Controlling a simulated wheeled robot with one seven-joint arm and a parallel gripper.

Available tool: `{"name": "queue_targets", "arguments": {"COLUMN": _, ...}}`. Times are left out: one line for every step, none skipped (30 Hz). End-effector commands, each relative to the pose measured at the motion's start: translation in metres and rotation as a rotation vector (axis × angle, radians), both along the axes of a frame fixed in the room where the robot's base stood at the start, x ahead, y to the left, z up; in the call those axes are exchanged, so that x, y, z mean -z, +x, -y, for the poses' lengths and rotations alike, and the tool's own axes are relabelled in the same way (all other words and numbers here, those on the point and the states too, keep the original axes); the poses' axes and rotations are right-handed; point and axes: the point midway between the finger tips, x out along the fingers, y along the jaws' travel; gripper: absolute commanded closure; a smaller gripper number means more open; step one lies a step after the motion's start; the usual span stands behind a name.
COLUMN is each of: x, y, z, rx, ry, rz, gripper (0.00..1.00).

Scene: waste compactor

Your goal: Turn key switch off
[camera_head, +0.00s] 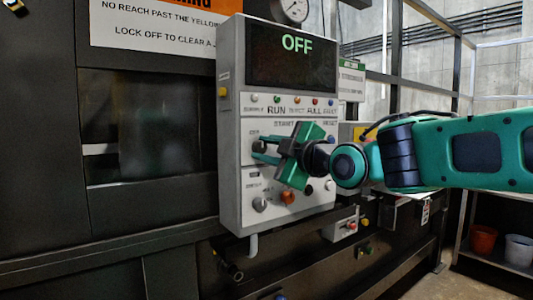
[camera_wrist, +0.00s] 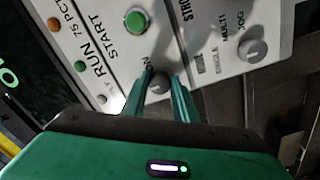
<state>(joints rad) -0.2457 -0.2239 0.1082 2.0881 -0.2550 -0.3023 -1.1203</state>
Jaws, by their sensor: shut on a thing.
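The grey control box (camera_head: 231,120) has a dark display (camera_head: 290,58) that reads OFF in the head view. My gripper (camera_head: 257,149) is at the left part of its lower panel. In the wrist view my gripper (camera_wrist: 163,77) is shut on a small grey knob, the key switch (camera_wrist: 158,86), beside the lettering ON. The fingers stand on either side of it. In the head view the fingers hide most of the switch, so its exact angle cannot be read.
A green START button (camera_wrist: 137,20) and a mode selector knob (camera_wrist: 252,50) sit near the switch. An orange-red button (camera_head: 288,197) is below my gripper. A dark machine wall (camera_head: 140,230) lies to the left, and a shelf with pots (camera_head: 482,240) to the right.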

Motion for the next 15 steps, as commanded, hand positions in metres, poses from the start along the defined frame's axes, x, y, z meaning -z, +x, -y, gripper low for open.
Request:
{"name": "queue_targets", "arguments": {"x": -0.0001, "y": 0.0025, "z": 0.0038, "rx": 0.009, "ry": -0.001, "rz": 0.001, "gripper": 0.96}}
{"name": "queue_targets", "arguments": {"x": -0.0001, "y": 0.0025, "z": 0.0038, "rx": 0.009, "ry": -0.001, "rz": 0.001, "gripper": 0.96}}
{"name": "queue_targets", "arguments": {"x": -0.0001, "y": 0.0025, "z": 0.0038, "rx": 0.009, "ry": -0.001, "rz": 0.001, "gripper": 0.96}}
{"name": "queue_targets", "arguments": {"x": -0.0001, "y": 0.0025, "z": 0.0038, "rx": 0.009, "ry": -0.001, "rz": 0.001, "gripper": 0.96}}
{"name": "queue_targets", "arguments": {"x": 0.0000, "y": 0.0024, "z": 0.0038, "rx": 0.009, "ry": -0.001, "rz": 0.000, "gripper": 0.96}}
{"name": "queue_targets", "arguments": {"x": 0.0000, "y": 0.0024, "z": 0.0038, "rx": 0.009, "ry": 0.000, "rz": 0.000, "gripper": 0.96}}
{"name": "queue_targets", "arguments": {"x": 0.0000, "y": 0.0024, "z": 0.0038, "rx": 0.009, "ry": 0.000, "rz": 0.000, "gripper": 0.96}}
{"name": "queue_targets", "arguments": {"x": 0.0001, "y": 0.0024, "z": 0.0037, "rx": 0.009, "ry": 0.000, "rz": 0.000, "gripper": 0.69}}
{"name": "queue_targets", "arguments": {"x": 0.0001, "y": 0.0023, "z": 0.0035, "rx": 0.008, "ry": 0.000, "rz": 0.000, "gripper": 0.60}}
{"name": "queue_targets", "arguments": {"x": 0.0001, "y": 0.0021, "z": 0.0032, "rx": 0.008, "ry": 0.000, "rz": 0.000, "gripper": 0.55}}
{"name": "queue_targets", "arguments": {"x": 0.0001, "y": 0.0019, "z": 0.0029, "rx": 0.007, "ry": 0.000, "rz": 0.000, "gripper": 0.55}}
{"name": "queue_targets", "arguments": {"x": 0.0000, "y": 0.0016, "z": 0.0025, "rx": 0.006, "ry": 0.000, "rz": 0.000, "gripper": 0.55}}
{"name": "queue_targets", "arguments": {"x": 0.0001, "y": 0.0014, "z": 0.0022, "rx": 0.005, "ry": 0.000, "rz": -0.001, "gripper": 0.55}}
{"name": "queue_targets", "arguments": {"x": 0.0001, "y": 0.0012, "z": 0.0020, "rx": 0.004, "ry": 0.000, "rz": 0.000, "gripper": 0.55}}
{"name": "queue_targets", "arguments": {"x": 0.0001, "y": 0.0010, "z": 0.0017, "rx": 0.004, "ry": 0.000, "rz": 0.000, "gripper": 0.55}}
